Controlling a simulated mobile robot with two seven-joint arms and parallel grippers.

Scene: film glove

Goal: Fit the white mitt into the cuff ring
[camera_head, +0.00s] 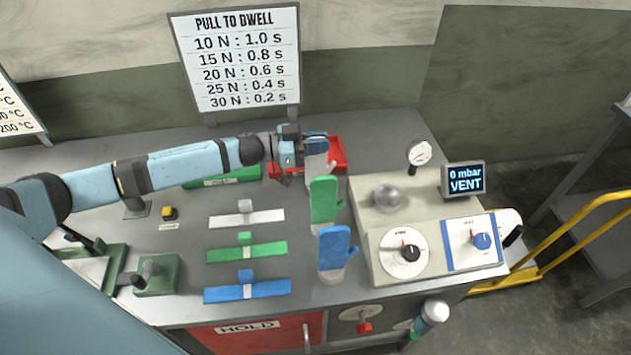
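My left gripper (314,147) reaches in from the left over the back of the bench, beside the red tray. A whitish mitt shape (316,167) shows just below its fingers, partly hidden by the gripper and by the green mitt (323,199). I cannot tell whether the fingers touch it or how far they are open. The green mitt and the blue mitt (334,250) stand upright in a row in front. I cannot make out the cuff ring for certain.
The red tray (337,153) lies at the back. White (262,217), green (264,250) and blue (268,291) strips with small blocks lie left of the mitts. A console (372,230) with a metal dome (387,197), dials and a "0 mbar VENT" display (464,181) stands right.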

